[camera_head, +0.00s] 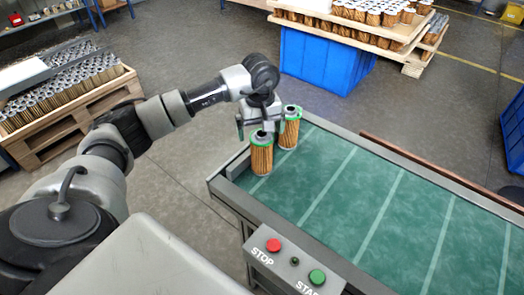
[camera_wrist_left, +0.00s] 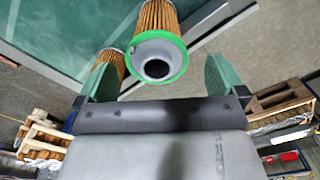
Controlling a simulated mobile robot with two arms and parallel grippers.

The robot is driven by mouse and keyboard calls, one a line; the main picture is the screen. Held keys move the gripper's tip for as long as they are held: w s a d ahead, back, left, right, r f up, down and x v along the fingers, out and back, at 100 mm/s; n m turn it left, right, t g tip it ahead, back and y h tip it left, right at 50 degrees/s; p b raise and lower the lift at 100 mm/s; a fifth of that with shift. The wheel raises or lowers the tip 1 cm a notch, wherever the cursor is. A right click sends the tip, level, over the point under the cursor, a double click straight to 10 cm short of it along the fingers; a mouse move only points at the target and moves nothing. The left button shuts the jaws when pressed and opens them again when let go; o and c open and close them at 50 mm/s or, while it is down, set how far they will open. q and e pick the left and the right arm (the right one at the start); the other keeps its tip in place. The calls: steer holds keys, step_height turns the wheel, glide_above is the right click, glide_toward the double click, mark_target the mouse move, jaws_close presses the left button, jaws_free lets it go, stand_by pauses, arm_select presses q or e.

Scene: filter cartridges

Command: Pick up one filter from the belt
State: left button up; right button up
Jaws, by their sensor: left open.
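Two filters with orange pleated sides and green end rims stand upright on the far left end of the green belt (camera_head: 335,195). The nearer filter (camera_head: 262,158) is just below my left gripper (camera_head: 261,126); the other filter (camera_head: 289,132) stands right behind it, to the right. My left gripper is open, its fingers spread above the nearer filter. In the left wrist view the nearer filter (camera_wrist_left: 160,42) shows its green rim and dark centre hole between the two fingers. The other filter (camera_wrist_left: 111,60) is partly hidden behind the left finger. My right gripper is not in view.
A control box with a red STOP button (camera_head: 273,245) and a green START button (camera_head: 317,277) sits at the belt's near side. The belt right of the filters is clear. Blue bins (camera_head: 322,62) and pallets of filters (camera_head: 60,125) stand beyond.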

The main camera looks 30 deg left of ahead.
mark_target(262, 142)
arm_select(q)
steer(key=f, duration=0.1)
steer(key=f+p, duration=0.1)
steer(key=f, duration=0.1)
steer(key=shift+d+f, duration=0.25)
steer(key=shift+f, duration=0.7)
steer(key=c, duration=1.1)
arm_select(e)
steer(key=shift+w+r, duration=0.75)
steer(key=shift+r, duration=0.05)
arm_select(q)
steer(key=shift+o, duration=0.2)
